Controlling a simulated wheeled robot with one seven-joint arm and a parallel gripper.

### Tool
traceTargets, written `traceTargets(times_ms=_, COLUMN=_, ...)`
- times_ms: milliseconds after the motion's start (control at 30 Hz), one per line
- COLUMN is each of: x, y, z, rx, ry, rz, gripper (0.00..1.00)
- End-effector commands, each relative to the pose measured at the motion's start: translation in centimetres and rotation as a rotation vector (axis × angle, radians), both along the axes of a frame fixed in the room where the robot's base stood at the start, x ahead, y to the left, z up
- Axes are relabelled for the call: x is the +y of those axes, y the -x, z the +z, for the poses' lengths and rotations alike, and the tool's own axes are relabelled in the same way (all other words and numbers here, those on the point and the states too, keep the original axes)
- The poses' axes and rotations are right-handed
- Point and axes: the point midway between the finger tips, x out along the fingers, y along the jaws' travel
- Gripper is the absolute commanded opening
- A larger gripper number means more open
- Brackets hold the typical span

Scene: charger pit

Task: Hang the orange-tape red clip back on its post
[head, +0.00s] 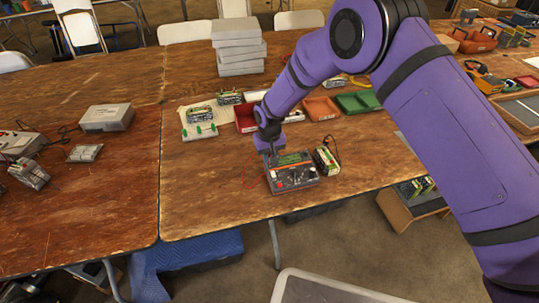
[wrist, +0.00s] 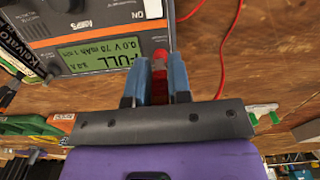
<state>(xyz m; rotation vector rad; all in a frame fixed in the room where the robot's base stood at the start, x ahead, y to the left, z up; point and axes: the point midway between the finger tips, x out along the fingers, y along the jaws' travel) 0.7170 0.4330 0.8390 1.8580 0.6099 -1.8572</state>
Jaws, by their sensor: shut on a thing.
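My gripper (wrist: 160,82) is shut, its two blue fingers on either side of a red clip (wrist: 159,62). The clip sits beside the edge of the charger (wrist: 90,32), whose display reads FULL; I cannot tell whether they touch. A red lead (wrist: 232,60) loops over the wood on the right of the wrist view. Orange tape on the clip and the post cannot be made out. In the head view my gripper (head: 268,146) is at the back left edge of the dark charger (head: 291,181) and hides the clip.
A battery pack (head: 327,160) with a dark lead stands right of the charger. Behind are a red bin (head: 246,119), an orange bin (head: 321,109) and a green bin (head: 358,102). A white board with green clips (head: 199,132) lies left.

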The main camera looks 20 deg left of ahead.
Motion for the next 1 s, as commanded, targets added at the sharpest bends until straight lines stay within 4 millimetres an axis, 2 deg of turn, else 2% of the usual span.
traceTargets(times_ms=467, x=-0.01, y=0.01, z=-0.10, rx=0.000, ry=0.000, rz=0.000, gripper=0.05)
traceTargets(times_ms=500, x=-0.01, y=0.01, z=-0.10, rx=0.000, ry=0.000, rz=0.000, gripper=0.23)
traceTargets(times_ms=600, x=-0.01, y=0.01, z=-0.10, rx=0.000, ry=0.000, rz=0.000, gripper=0.46)
traceTargets(times_ms=633, x=-0.01, y=0.01, z=-0.10, rx=0.000, ry=0.000, rz=0.000, gripper=0.48)
traceTargets(times_ms=1000, x=-0.01, y=0.02, z=-0.11, rx=0.000, ry=0.000, rz=0.000, gripper=0.48)
